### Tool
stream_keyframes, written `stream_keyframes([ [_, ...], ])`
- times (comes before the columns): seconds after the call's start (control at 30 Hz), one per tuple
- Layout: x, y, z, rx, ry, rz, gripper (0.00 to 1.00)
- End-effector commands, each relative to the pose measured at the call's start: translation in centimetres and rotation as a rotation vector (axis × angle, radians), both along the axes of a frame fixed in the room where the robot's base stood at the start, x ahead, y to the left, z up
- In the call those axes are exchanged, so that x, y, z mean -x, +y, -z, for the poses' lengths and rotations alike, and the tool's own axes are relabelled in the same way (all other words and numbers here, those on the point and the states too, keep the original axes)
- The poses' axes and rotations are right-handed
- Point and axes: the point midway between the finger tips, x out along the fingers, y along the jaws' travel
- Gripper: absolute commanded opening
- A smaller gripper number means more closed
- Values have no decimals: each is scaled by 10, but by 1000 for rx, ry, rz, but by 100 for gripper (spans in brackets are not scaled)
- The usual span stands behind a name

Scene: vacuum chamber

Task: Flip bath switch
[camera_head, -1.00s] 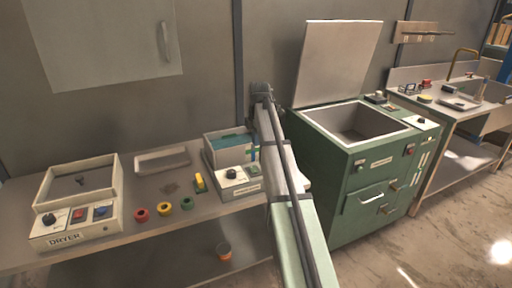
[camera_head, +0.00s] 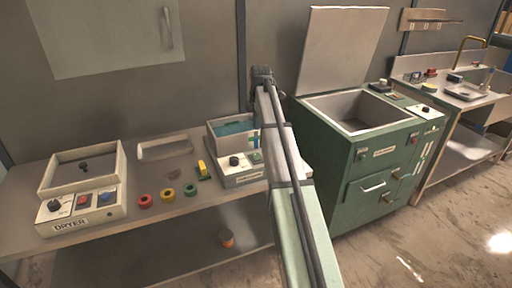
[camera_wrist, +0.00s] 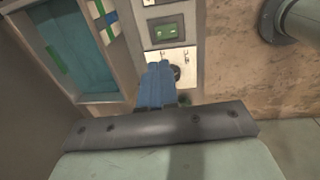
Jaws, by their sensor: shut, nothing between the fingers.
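The bath (camera_head: 212,143) is a pale box with teal liquid on the left bench. Its front panel (camera_head: 243,176) has a dark knob (camera_head: 234,161) and a small green display (camera_head: 256,157). In the wrist view the bath's teal basin (camera_wrist: 78,45) is at the upper left. The green display (camera_wrist: 166,31) and a pale control plate (camera_wrist: 182,56) are beside it. My gripper (camera_wrist: 158,68) has its blue fingers shut, over the lower part of this plate. They partly cover a dark round control (camera_wrist: 177,72). Contact cannot be told. My arm hides the gripper in the head view.
A dryer (camera_head: 85,216) stands at the left end of the bench (camera_head: 150,240). A green cabinet (camera_head: 340,185) with an open lid stands to the right. A metal pipe (camera_wrist: 290,20) shows at the wrist view's upper right.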

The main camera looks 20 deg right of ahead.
Motion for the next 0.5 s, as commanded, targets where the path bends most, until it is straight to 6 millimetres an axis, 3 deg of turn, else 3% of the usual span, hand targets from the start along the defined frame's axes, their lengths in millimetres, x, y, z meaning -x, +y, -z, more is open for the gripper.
stream_keyframes([
  [0.27, -2, 0, 19, -1, 2, 0, 0],
  [0.5, -7, 0, 61, -1, 2, 0, 0],
])
